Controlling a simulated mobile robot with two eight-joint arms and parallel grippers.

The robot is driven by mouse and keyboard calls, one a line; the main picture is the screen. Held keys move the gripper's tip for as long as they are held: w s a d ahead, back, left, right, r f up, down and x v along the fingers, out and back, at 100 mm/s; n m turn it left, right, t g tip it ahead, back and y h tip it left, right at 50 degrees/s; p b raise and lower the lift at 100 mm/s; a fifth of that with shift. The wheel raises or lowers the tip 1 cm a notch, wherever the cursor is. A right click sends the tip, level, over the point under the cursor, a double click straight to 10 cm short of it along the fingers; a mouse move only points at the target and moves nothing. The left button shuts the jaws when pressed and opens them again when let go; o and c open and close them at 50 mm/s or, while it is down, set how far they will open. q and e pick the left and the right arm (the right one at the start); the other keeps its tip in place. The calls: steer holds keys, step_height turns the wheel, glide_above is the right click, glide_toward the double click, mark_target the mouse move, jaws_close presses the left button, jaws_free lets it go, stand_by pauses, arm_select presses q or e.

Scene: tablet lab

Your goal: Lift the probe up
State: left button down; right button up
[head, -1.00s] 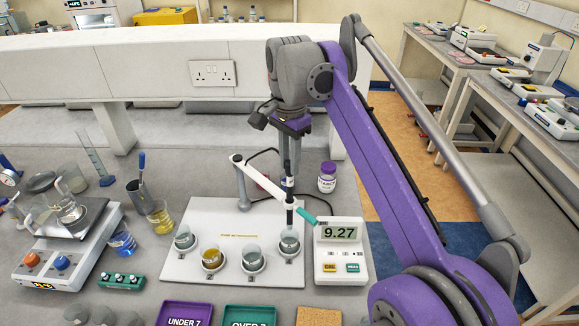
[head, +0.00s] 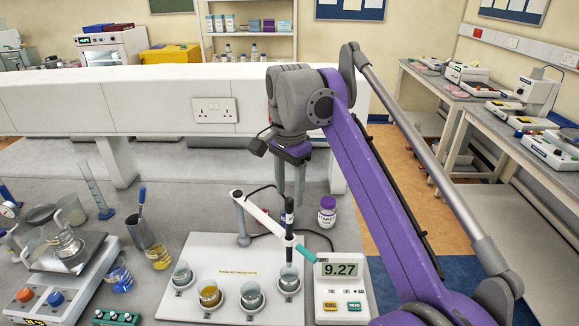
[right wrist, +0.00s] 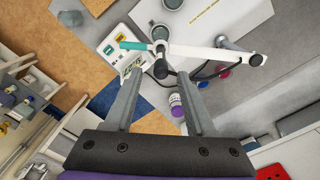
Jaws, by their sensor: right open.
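The probe (head: 289,218) is a thin dark upright stick held by a white swing arm (head: 262,215) with a teal end, over the rightmost beaker (head: 289,277) on a white board. My right gripper (head: 290,200) is above it, open, pointing down, with a finger on either side of the probe's top. In the right wrist view, the probe's dark top (right wrist: 160,68) shows between the tips of the open right gripper (right wrist: 157,77), with gaps at both sides. Whether the tips reach below the top is unclear. My left gripper is not in view.
A meter (head: 340,285) reading 9.27 stands right of the beakers.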

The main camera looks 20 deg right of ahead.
step_height(320, 180, up, 6)
steer(key=shift+w+r+p, duration=0.15)
steer(key=shift+p, duration=0.35)
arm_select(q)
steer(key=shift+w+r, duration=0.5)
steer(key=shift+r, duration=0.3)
arm_select(e)
steer(key=shift+r, duration=1.05)
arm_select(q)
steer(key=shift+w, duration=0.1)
arm_select(e)
steer(key=s+a+f+n+t, duration=0.1)
steer(key=s+f+n, duration=0.3)
steer(key=f, duration=0.7)
steer(key=s+a+f+n+t, duration=0.2)
steer(key=s+f+n, duration=0.3)
steer(key=f, duration=0.6)
steer(key=s+a+f+n+t, duration=0.1)
steer(key=s+f+n+t, duration=0.2)
steer(key=s+f+n, duration=0.2)
steer(key=s+f, duration=0.3)
steer(key=f, duration=0.3)
steer(key=shift+a, duration=0.2)
